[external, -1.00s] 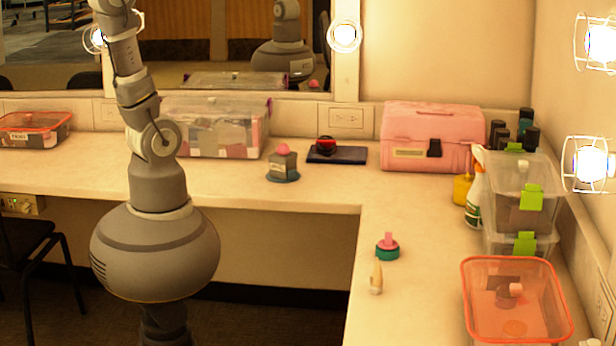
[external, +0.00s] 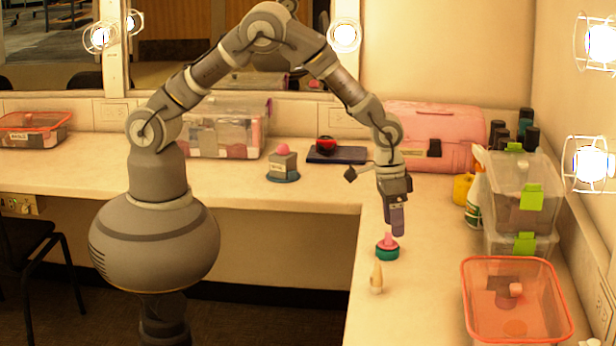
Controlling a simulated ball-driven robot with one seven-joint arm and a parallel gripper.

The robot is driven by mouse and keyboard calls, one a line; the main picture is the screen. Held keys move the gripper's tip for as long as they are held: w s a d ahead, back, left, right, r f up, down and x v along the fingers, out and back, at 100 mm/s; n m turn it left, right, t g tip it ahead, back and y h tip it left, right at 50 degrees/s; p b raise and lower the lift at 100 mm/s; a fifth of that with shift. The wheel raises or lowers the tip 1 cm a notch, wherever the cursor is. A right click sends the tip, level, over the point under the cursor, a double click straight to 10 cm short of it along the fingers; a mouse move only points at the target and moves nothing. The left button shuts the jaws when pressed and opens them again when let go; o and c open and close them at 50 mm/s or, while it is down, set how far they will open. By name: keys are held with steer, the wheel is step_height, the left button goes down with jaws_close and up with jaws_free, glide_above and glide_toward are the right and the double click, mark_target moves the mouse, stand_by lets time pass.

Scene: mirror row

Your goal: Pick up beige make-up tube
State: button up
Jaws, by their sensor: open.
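The beige make-up tube (external: 376,278) stands upright on the right-hand counter, near its front edge. My gripper (external: 397,232) points down above the counter, behind the tube and a little to its right. It is apart from the tube and holds nothing that I can see. The fingers overlap in this view, so the gap between them does not show.
A green jar with a pink top (external: 387,248) stands just behind the tube, close below my gripper. An orange-rimmed clear bin (external: 470,300) stands to the right. A pink case (external: 430,125) and a spray bottle (external: 476,195) stand farther back.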

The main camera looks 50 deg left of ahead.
steer(key=y, duration=0.1)
glide_above(379, 282)
steer(key=a, duration=0.2)
steer(key=shift+m+g, duration=0.3)
steer(key=shift+g, duration=0.1)
steer(key=f, duration=0.6)
steer(key=shift+w+d+f, duration=0.25)
steer(key=shift+w+f, duration=0.1)
steer(key=shift+f, duration=0.05)
steer(key=f+b, duration=0.1)
steer(key=f, duration=0.1)
steer(key=f+b, duration=0.1)
steer(key=f, duration=0.1)
steer(key=f+b, duration=0.1)
steer(key=f, duration=0.2)
steer(key=shift+w+d+f, duration=0.1)
steer(key=shift+w+d, duration=0.1)
steer(key=shift+d, duration=0.15)
steer(key=c, duration=1.1)
steer(key=shift+r, duration=0.25)
